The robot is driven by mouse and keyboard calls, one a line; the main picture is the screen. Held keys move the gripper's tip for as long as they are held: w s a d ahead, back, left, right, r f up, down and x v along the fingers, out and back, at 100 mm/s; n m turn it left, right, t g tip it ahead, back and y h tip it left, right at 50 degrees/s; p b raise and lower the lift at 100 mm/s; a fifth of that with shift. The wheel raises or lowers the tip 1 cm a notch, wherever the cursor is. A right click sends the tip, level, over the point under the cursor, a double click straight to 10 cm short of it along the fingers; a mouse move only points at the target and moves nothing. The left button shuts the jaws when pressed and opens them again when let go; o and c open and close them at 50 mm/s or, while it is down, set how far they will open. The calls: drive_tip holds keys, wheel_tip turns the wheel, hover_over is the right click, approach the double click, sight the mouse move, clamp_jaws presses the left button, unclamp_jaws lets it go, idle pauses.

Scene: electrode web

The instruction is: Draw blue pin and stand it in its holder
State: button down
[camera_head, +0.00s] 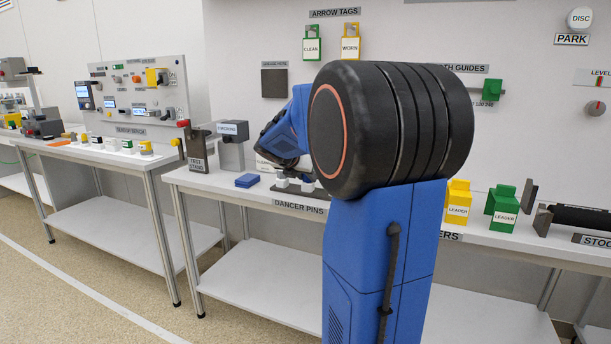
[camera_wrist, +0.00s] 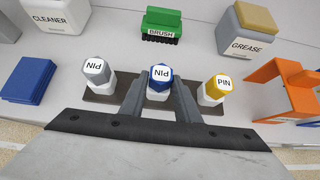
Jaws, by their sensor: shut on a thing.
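The blue pin (camera_wrist: 161,77) has a white top marked PIN and stands at the middle of a dark plate (camera_wrist: 103,99) in the wrist view. A white base (camera_wrist: 157,95) shows below its blue part. My gripper (camera_wrist: 160,90) is shut on the blue pin, one finger at each side. Whether the pin is still seated is hard to tell. A grey pin (camera_wrist: 97,72) stands to its left and a yellow pin (camera_wrist: 217,87) to its right. In the head view my arm hides the blue pin, behind the DANCER PINS label (camera_head: 299,207).
A green brush (camera_wrist: 162,25) lies beyond the pins. A grease box (camera_wrist: 247,30) stands at the upper right, a cleaner box (camera_wrist: 57,20) at the upper left. A blue block (camera_wrist: 29,80) lies left, an orange stand (camera_wrist: 285,88) right. Bare bench (camera_wrist: 205,50) shows between them.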

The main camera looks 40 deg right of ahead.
drive_tip(key=shift+f, duration=0.15)
drive_tip(key=c, duration=1.3)
unclamp_jaws()
drive_tip(key=shift+o, duration=0.2)
drive_tip(key=v, duration=1.7)
drive_tip(key=shift+a, duration=0.15)
drive_tip(key=shift+s, duration=0.1)
drive_tip(key=s+a+f+m+t+y, duration=0.1)
drive_tip(key=s+a+f+m+y, duration=0.8)
drive_tip(key=s+a+f+m, duration=1.3)
drive_tip(key=s+a+f, duration=0.1)
drive_tip(key=s+a, duration=0.1)
drive_tip(key=a, duration=0.2)
drive_tip(key=shift+a+f+y, duration=0.3)
drive_tip(key=shift+a, duration=0.1)
